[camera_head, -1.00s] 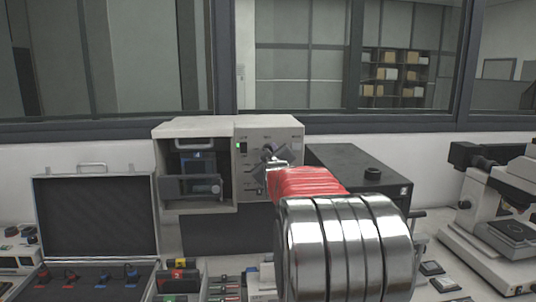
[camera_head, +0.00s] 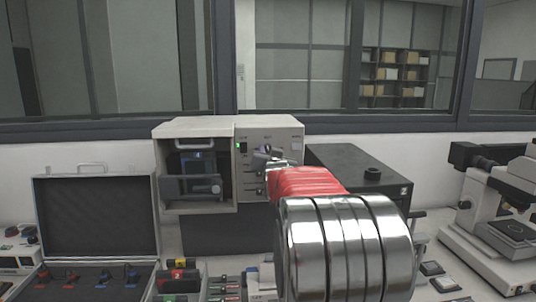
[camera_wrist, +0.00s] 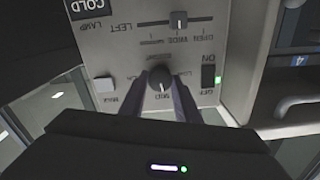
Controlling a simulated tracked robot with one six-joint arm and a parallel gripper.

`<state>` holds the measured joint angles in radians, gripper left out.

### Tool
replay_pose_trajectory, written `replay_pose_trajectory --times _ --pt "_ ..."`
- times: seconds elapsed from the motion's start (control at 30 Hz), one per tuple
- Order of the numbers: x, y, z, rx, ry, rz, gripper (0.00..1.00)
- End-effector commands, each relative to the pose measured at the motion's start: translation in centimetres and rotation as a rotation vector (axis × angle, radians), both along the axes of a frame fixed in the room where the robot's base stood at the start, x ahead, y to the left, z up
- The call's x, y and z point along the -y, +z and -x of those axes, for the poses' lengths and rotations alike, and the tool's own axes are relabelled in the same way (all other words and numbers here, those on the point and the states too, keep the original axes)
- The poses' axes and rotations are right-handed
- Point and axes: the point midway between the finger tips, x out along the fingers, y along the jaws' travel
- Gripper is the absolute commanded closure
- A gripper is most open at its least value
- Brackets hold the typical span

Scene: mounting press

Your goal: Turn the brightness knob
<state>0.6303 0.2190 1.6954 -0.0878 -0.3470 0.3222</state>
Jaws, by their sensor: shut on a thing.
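The brightness knob (camera_wrist: 160,80) is a small dark round knob with a pale pointer mark on the control panel (camera_wrist: 130,60). In the wrist view, which shows the panel upside down, the mark points toward the MID label. My gripper (camera_wrist: 161,86) has one finger on each side of the knob and is shut on it. In the head view my gripper (camera_head: 264,158) is at the front of the panel (camera_head: 285,136) and covers the knob. My red and chrome arm reaches in from the lower right.
A slider (camera_wrist: 178,20) and a power switch (camera_wrist: 208,76) with a green light sit close to the knob. A pale button (camera_wrist: 104,84) is on the other side. Left of the panel is an open chamber (camera_head: 168,188). A black box (camera_head: 350,165) stands at right.

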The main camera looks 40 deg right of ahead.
Motion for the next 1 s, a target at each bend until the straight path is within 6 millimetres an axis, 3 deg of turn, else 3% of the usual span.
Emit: replay_pose_trajectory --times 0.3,0.8,0.83,1.0 --pt "-0.19 -0.73 -0.23 0.072 0.003 -0.129 0.93" --pt "-0.21 -0.81 -0.24 0.085 0.003 -0.152 0.93" --pt "-0.21 -0.82 -0.25 0.085 0.003 -0.152 0.7" --pt "-0.14 -0.54 -0.16 0.09 0.002 -0.148 0.58"
